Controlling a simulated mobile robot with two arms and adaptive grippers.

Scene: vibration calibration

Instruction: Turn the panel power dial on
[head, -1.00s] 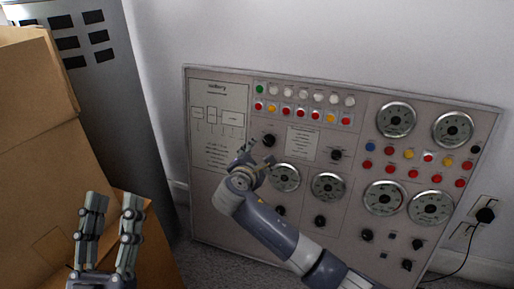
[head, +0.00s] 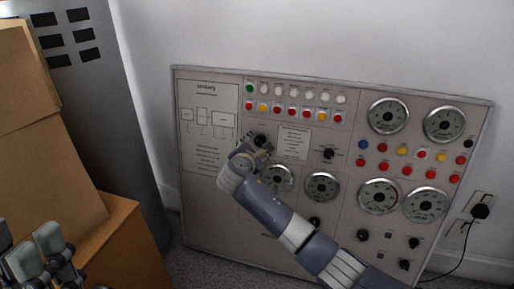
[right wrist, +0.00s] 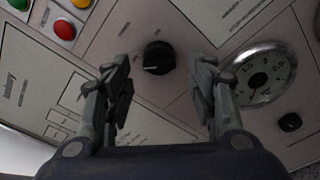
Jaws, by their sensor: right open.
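The control panel (head: 215,215) leans against the wall, with lamps, gauges and several black dials. A black dial (head: 260,139) sits below the left end of the lamp rows, partly hidden by my right gripper. In the right wrist view this dial (right wrist: 158,58) shows between and beyond the two fingers, with a pale pointer line directed left. My right gripper (right wrist: 160,92) is open and empty, with a finger on each side of the dial's line and apart from it. In the head view the right gripper (head: 252,150) is at the panel. My left gripper (head: 38,257) shows at the lower left, its fingers apart.
Cardboard boxes (head: 45,140) stand at the left, before a grey cabinet (head: 105,110). Round gauges (head: 322,186) lie right of the dial, close to the right gripper. A plug with a cable (head: 480,211) is at the right wall. Other black knobs (head: 329,153) are nearby.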

